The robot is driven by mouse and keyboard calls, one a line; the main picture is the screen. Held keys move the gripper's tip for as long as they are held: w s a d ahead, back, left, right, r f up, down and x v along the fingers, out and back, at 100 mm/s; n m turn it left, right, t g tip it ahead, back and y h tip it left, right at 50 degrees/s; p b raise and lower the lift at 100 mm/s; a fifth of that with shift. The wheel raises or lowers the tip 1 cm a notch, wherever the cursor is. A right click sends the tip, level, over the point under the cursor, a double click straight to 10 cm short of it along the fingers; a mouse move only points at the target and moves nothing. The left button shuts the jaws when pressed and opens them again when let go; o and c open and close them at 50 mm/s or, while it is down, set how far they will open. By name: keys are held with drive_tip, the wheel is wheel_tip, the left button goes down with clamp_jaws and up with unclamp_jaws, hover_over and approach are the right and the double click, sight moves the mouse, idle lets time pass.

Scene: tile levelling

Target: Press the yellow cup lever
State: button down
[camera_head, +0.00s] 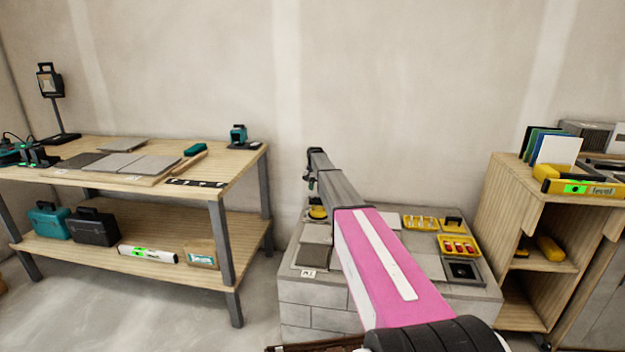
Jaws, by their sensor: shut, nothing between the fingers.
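A round yellow cup (318,213) with a dark top sits at the back left of the grey block platform. My arm partly covers it, and its lever is too small to make out. My gripper (310,183) is shut and empty. It is at the far end of my pink and grey arm, above and slightly left of the yellow cup in the picture. I cannot tell the gap between them.
The block platform (315,291) also bears grey tiles (316,234), a yellow tray (459,246) and a black-and-yellow item (453,223). A wooden workbench (236,163) stands left, a wooden shelf (507,195) right. Bare floor lies between bench and platform.

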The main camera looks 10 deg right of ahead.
drive_tip(key=shift+a+f, duration=0.2)
drive_tip(key=shift+f, duration=2)
drive_tip(key=shift+w+a+f+h, duration=0.1)
drive_tip(key=shift+f+h, duration=0.3)
drive_tip(key=shift+h, duration=0.1)
drive_tip(key=shift+r, duration=0.15)
drive_tip(key=shift+r, duration=0.7)
